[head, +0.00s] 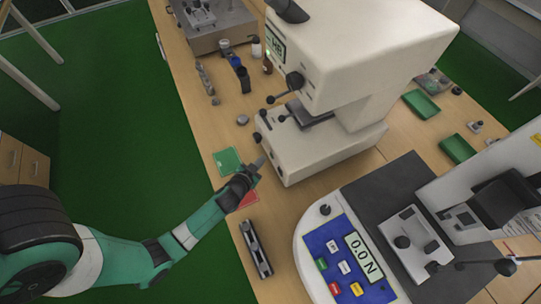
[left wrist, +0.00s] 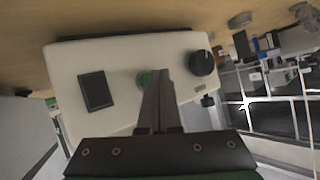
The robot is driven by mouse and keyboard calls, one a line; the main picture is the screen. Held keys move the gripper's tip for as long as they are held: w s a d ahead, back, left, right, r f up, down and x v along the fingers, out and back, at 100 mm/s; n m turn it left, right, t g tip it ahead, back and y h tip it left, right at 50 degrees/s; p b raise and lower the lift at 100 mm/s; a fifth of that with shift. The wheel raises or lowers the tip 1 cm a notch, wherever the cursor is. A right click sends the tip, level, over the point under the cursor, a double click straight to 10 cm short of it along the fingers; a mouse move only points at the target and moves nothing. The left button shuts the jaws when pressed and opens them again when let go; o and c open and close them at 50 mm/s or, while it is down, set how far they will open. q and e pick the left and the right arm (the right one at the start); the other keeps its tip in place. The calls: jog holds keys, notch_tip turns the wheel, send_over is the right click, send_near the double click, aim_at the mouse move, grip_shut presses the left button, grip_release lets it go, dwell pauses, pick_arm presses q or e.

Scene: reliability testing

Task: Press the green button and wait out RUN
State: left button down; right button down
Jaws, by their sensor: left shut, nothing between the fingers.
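My left gripper (head: 262,160) is shut and empty, with its fingertips close to the front of the white tester's base (head: 310,158). In the left wrist view, the shut fingers (left wrist: 160,72) point at the white front panel (left wrist: 125,58). A round green button (left wrist: 144,79) sits on that panel just left of the fingers, partly covered by them. I cannot tell whether the fingertips touch it. A dark screen (left wrist: 96,91) is left of the button and a black knob (left wrist: 201,62) is right of it. My right gripper is not in view.
Right of the tester stands a machine with a blue panel (head: 330,240), coloured buttons and a "0.0 N" display (head: 364,257). A green card (head: 227,161), a red card (head: 249,199) and a dark bar tool (head: 256,248) lie near my left arm. Small parts stand farther back.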

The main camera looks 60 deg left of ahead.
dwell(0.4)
pick_arm(q)
jog(key=shift+w, duration=0.45)
jog(key=shift+w+b, duration=0.35)
jog(key=shift+b, duration=0.15)
dwell(0.3)
dwell(0.3)
jog(key=shift+s+p, duration=0.3)
jog(key=shift+s, duration=0.45)
jog(key=shift+s, duration=0.1)
jog(key=s+p, duration=0.2)
jog(key=s, duration=0.2)
jog(key=shift+s+a, duration=0.1)
jog(key=shift+s, duration=0.3)
